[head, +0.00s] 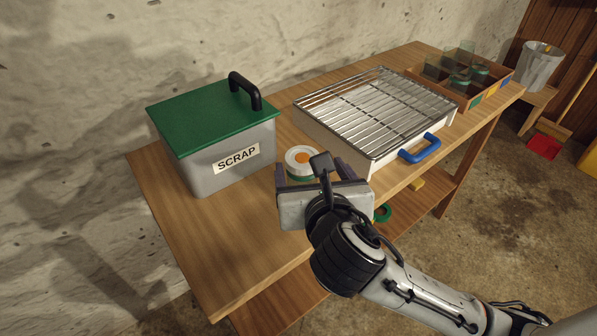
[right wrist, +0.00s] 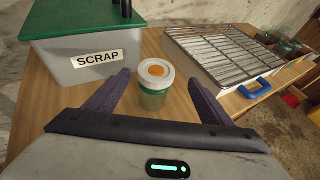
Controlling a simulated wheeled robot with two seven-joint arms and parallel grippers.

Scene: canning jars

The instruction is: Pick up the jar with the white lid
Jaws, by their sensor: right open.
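The jar with the white lid (head: 301,157) stands upright on the wooden table, between the scrap bin and the wire rack. Its lid has an orange disc in the middle. In the right wrist view the jar (right wrist: 155,82) shows a green band below the lid. My right gripper (head: 312,172) is open and empty, just in front of the jar in the head view. In the right wrist view its two fingers (right wrist: 155,92) point toward the jar, one to each side, and appear apart from it. Part of the jar's body is hidden behind the gripper in the head view. My left gripper is not in view.
A grey bin marked SCRAP with a green lid (head: 212,118) stands left of the jar. A wire rack on a white tray with a blue handle (head: 418,149) stands to the right. A divided crate (head: 483,95) with jars is farther right. The table's front left is clear.

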